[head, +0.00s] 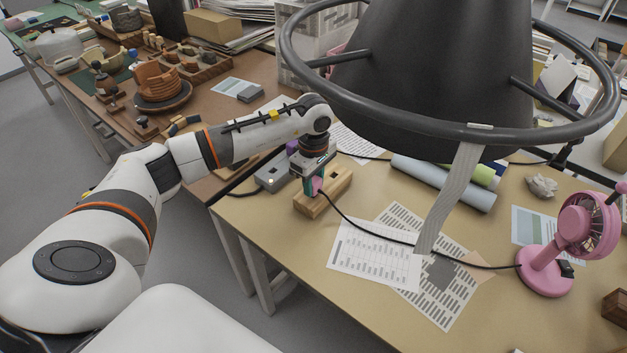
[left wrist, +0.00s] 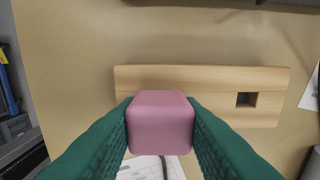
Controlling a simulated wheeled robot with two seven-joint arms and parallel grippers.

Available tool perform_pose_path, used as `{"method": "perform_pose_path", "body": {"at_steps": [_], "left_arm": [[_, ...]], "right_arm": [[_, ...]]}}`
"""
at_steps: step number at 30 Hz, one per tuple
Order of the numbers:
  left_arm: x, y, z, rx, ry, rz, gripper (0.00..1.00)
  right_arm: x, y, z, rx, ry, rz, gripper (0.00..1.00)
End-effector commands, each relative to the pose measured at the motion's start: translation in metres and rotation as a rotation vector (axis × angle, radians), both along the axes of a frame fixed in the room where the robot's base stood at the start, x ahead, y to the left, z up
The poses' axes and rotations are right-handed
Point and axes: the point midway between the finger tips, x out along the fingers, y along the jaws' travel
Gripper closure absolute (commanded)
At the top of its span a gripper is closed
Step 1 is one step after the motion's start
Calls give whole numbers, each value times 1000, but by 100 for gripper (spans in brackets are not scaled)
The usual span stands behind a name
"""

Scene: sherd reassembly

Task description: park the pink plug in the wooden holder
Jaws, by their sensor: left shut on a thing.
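My left gripper (head: 312,186) is shut on the pink plug (head: 318,187), above the wooden holder (head: 340,187). In the left wrist view the pink plug (left wrist: 160,122) sits between the two green fingers. The wooden holder (left wrist: 200,82) is a long light block lying behind the plug, with one square hole (left wrist: 247,99) visible to the right of the plug. The plug and fingers hide part of the holder's near side. I cannot tell whether the plug touches the holder. My right gripper is not in view.
A black cable (head: 372,235) runs from the plug across printed sheets (head: 375,255) to a pink fan (head: 560,245). A grey box (head: 272,177) stands left of the holder. Blue rolled paper (head: 440,180) lies to its right. A large dark hooded lamp (head: 420,70) hangs above.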

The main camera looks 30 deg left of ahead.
Motion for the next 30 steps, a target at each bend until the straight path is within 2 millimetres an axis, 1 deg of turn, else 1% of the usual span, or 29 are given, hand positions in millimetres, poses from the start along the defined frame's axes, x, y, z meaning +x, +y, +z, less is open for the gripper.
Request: {"method": "perform_pose_path", "body": {"at_steps": [23,29,30], "left_arm": [[0,0,-13,1,1,0,90],[0,0,-12,1,1,0,90],[0,0,-12,1,1,0,64]], "right_arm": [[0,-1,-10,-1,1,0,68],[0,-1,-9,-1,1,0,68],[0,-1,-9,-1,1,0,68]]}}
